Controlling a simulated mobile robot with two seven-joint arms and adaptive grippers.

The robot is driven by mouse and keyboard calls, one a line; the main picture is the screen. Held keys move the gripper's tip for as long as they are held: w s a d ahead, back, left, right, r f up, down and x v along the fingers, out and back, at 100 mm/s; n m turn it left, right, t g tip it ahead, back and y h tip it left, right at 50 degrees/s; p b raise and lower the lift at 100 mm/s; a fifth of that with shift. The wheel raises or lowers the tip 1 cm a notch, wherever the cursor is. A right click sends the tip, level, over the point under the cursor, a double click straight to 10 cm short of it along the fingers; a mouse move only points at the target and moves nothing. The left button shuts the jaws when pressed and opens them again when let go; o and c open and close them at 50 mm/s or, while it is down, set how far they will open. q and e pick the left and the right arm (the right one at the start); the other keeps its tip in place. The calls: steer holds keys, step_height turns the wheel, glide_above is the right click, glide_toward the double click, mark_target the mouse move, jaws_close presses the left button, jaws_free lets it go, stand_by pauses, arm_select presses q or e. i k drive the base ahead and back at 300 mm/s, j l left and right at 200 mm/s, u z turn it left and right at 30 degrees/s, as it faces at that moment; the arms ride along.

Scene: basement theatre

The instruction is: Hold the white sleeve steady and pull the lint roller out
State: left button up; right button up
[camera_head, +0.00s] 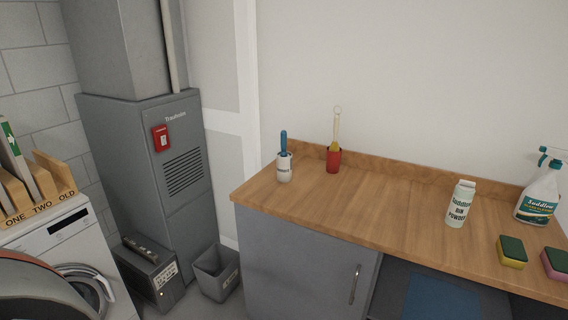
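A white sleeve (284,172) stands upright on the wooden counter near its left end. The lint roller's blue handle (283,141) sticks up out of the top of the sleeve; the rest of the roller is hidden inside. Neither gripper can be made out in the head view. A dark rounded shape with an orange edge at the lower left may be part of my own arm.
On the wooden counter (340,207), a red holder (333,158) with a yellow-handled tool stands right of the sleeve. A powder bottle (460,204), a spray bottle (538,194) and sponges (512,251) stand farther right. The counter between sleeve and powder bottle is mostly clear.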

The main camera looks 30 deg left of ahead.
mark_target(283, 133)
steer(key=i+j+z, duration=0.1)
steer(key=j, duration=1.1)
steer(key=i+j+z, duration=0.15)
steer(key=j, duration=1.1)
